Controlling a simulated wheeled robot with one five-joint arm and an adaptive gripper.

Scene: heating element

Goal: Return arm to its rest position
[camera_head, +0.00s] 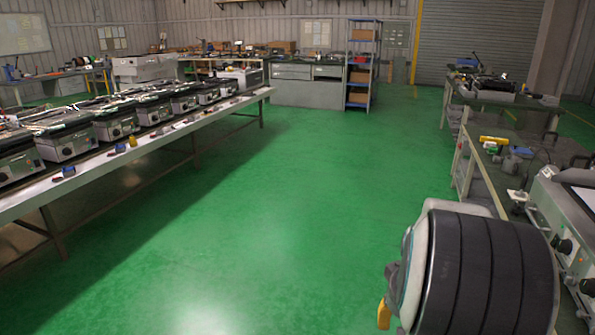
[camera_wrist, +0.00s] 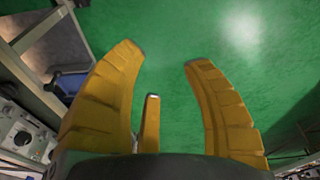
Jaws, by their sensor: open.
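My gripper (camera_wrist: 160,65) shows in the wrist view with its yellow fingers spread apart. It is open, and nothing is between the fingers but green floor behind them. In the head view, my arm fills the lower right as a dark ribbed cylinder with a pale end. A small yellow part of my gripper (camera_head: 384,312) shows at its left edge; the rest is hidden. The arm is close in front of the right-hand workbench (camera_head: 458,165).
A long bench (camera_head: 180,132) with several grey heating units runs along the left. The green floor (camera_head: 270,200) between the benches is clear. A control box (camera_head: 572,225) stands at the right edge, close to my arm. A blue shelf (camera_head: 362,65) stands at the back.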

